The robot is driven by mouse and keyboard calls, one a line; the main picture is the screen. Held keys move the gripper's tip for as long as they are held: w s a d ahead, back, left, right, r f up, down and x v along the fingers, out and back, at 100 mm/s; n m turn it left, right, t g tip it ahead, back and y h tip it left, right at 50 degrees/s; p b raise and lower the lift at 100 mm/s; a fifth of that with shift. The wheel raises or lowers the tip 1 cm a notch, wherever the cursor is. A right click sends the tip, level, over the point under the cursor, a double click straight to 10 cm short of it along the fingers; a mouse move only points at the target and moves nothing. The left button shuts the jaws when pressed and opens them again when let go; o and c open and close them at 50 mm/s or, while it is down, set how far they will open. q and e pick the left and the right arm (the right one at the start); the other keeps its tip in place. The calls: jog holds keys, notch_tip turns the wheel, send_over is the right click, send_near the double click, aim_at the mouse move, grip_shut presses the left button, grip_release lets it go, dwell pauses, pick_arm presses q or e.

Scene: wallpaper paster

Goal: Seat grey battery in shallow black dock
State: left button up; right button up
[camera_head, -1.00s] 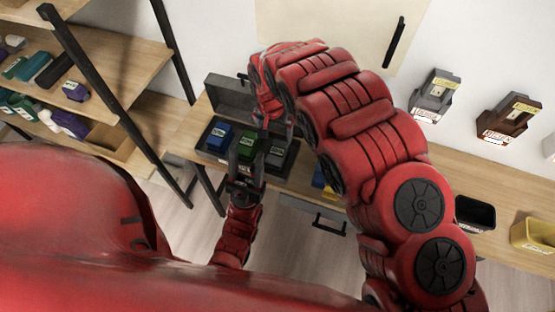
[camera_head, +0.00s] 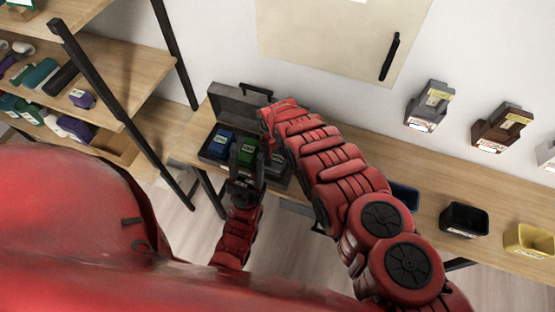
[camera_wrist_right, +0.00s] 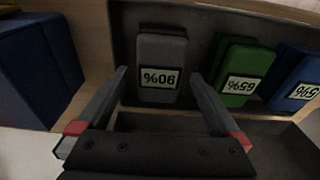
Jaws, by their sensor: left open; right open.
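The grey battery, labelled 90%, lies in the open dark case (camera_head: 240,98). In the right wrist view the grey battery (camera_wrist_right: 161,68) sits between the spread fingers of my right gripper (camera_wrist_right: 160,80), which is open and empty. In the head view the red right hand hides most of this gripper. My left gripper (camera_head: 248,160) is open over the case, its fingers in front of the green battery (camera_head: 246,157); nothing is visibly held. A black open box (camera_head: 465,219), the likely dock, stands on the bench to the right; it is empty as far as I see.
A blue battery (camera_head: 222,142) lies left of the green one in the case. A blue box (camera_head: 404,197) and a yellow box (camera_head: 528,240) flank the black box. Grey (camera_head: 429,106) and brown (camera_head: 502,127) devices are on the wall. A shelf (camera_head: 120,75) stands left.

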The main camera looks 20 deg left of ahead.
jog(key=shift+w+f+b, duration=0.15)
jog(key=shift+f+b, duration=0.6)
jog(key=shift+f, duration=0.55)
jog(key=shift+c, duration=0.3)
grip_shut()
